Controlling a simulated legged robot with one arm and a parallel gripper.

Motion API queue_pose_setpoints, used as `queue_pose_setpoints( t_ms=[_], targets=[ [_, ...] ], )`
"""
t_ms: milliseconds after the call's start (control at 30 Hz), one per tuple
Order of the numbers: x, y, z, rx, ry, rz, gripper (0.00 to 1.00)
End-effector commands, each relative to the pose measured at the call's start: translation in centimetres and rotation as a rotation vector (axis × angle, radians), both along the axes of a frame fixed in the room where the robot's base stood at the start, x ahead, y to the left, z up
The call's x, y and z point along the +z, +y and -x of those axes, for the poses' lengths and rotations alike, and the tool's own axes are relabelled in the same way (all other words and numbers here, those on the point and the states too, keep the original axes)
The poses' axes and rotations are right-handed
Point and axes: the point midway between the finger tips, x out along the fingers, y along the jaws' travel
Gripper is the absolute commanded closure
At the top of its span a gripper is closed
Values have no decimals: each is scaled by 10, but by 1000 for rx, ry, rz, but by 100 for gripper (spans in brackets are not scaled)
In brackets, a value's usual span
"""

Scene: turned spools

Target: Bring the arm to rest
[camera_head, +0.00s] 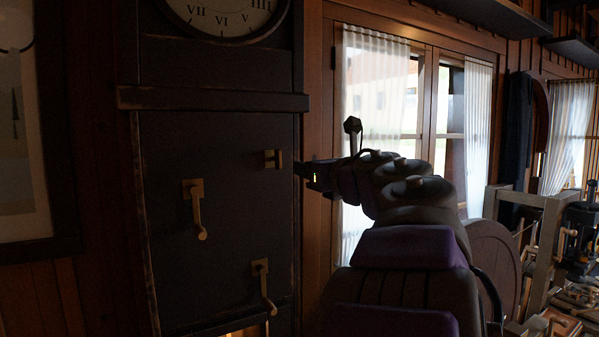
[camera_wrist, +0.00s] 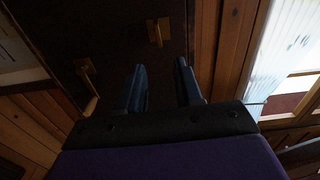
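My gripper (camera_head: 308,172) is at the end of my raised arm, which reaches forward at mid-height, just right of the dark clock case (camera_head: 225,120) in the head view. In the wrist view my gripper (camera_wrist: 160,72) shows two dark fingers spread apart, with nothing between them. The case front lies beyond the fingertips. A small brass fitting (camera_head: 272,159) sits close to the left of the gripper in the head view; a brass fitting (camera_wrist: 158,31) also shows ahead of the fingers in the wrist view. I see no contact with either.
Two brass crank handles (camera_head: 196,210) (camera_head: 264,285) stick out from the case front. A curtained window (camera_head: 385,110) is behind my arm. A cluttered workbench (camera_head: 570,312) and a wooden frame (camera_head: 540,230) stand at the right. A framed picture (camera_head: 22,130) hangs at the left.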

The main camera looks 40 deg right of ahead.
Motion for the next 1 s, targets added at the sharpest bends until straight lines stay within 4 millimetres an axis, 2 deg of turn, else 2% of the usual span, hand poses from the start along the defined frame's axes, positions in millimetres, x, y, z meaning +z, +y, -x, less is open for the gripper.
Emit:
queue_pose_setpoints(
  t_ms=[200,833,1000],
  targets=[
    [-1,3,15,-1,2,-1,65],
    [-2,4,15,-1,-7,-11,65],
    [-7,7,10,-31,-141,-172,65]
  ],
)
